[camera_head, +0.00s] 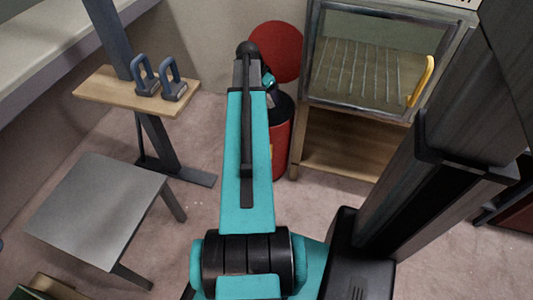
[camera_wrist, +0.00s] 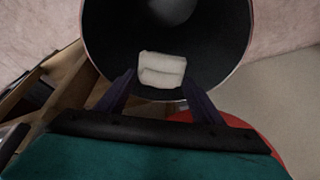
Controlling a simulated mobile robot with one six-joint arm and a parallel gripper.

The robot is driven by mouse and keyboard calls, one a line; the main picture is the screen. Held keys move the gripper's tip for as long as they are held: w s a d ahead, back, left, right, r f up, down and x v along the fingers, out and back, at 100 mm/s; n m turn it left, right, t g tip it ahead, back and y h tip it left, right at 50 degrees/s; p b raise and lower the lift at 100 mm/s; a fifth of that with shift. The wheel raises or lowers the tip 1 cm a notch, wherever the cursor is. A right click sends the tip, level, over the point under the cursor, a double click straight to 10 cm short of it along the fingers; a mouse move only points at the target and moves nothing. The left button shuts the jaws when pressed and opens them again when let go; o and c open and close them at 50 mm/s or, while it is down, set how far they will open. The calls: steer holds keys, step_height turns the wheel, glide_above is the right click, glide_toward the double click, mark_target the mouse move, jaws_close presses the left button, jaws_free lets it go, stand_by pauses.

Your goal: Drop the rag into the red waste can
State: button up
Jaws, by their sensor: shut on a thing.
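The rag (camera_wrist: 162,66) is a folded off-white cloth, held between the two dark fingers of my gripper (camera_wrist: 159,82) in the wrist view. Behind it in that view is the round open mouth of the red waste can (camera_wrist: 108,30), with a dark inside. The rag shows within the outline of the mouth; how far above or inside the rim it is, I cannot tell. In the head view the can's red body (camera_head: 281,140) stands on the floor behind my arm, its round red lid (camera_head: 276,48) raised. My arm hides part of the can and the rag there.
A wooden cabinet (camera_head: 345,145) with a glass-fronted oven (camera_head: 365,60) and yellow handle stands right of the can. A grey table (camera_head: 95,210) is at left. A wooden shelf (camera_head: 110,92) holds two blue-grey clamp-like items (camera_head: 160,78). Carpet between is clear.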

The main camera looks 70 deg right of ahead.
steer(key=o, duration=1.2)
steer(key=p+v, duration=0.3)
steer(key=v, duration=1)
steer(key=shift+r+p, duration=0.3)
steer(key=shift+p, duration=0.05)
steer(key=shift+w+a, duration=0.15)
steer(key=shift+a, duration=0.05)
